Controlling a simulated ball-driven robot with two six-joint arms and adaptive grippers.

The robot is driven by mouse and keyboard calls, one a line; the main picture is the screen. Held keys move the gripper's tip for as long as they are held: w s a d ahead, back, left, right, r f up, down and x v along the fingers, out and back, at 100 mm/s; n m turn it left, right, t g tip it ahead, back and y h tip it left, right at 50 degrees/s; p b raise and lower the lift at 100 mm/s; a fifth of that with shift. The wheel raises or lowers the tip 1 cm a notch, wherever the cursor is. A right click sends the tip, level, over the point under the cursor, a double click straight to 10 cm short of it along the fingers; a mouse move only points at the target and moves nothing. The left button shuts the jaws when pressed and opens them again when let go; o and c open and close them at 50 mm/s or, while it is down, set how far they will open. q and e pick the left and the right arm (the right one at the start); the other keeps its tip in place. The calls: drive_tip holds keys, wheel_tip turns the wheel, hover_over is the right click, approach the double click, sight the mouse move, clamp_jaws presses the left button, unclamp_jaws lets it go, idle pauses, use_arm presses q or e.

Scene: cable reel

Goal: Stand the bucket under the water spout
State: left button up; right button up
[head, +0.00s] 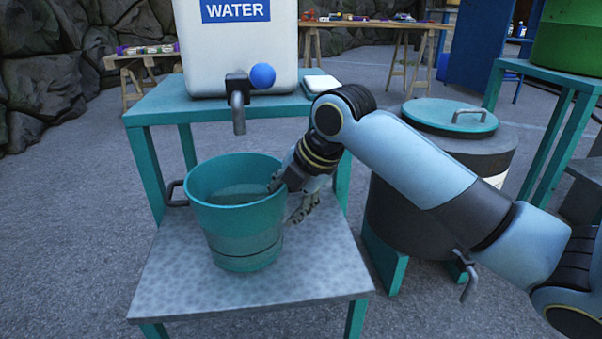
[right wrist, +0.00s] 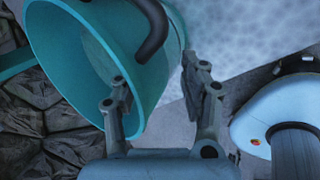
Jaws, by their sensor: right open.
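The teal bucket (head: 236,222) stands upright on a grey speckled platform (head: 165,285). The dark water spout (head: 238,112) hangs from the white water tank (head: 235,55), above the bucket's far rim in the head view; I cannot tell whether it is directly over the opening. My right gripper (head: 288,197) is open at the bucket's right rim, one finger over the opening and the other outside. The right wrist view shows its spread fingers (right wrist: 160,100) around the rim of the bucket (right wrist: 95,50), with a dark handle (right wrist: 155,30) farther off. My left gripper is out of view.
A blue ball-shaped knob (head: 262,76) sits beside the spout. The tank stands on a teal table (head: 165,105) behind the platform. A dark drum with a teal lid (head: 450,114) stands to the right, behind my right arm. The platform's front is clear.

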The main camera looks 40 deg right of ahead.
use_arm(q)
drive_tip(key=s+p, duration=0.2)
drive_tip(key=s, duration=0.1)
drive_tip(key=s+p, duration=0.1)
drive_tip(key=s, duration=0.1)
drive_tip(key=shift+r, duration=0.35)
use_arm(e)
drive_tip(key=v, duration=0.9)
drive_tip(key=shift+s+r, duration=0.2)
drive_tip(key=shift+r, duration=0.15)
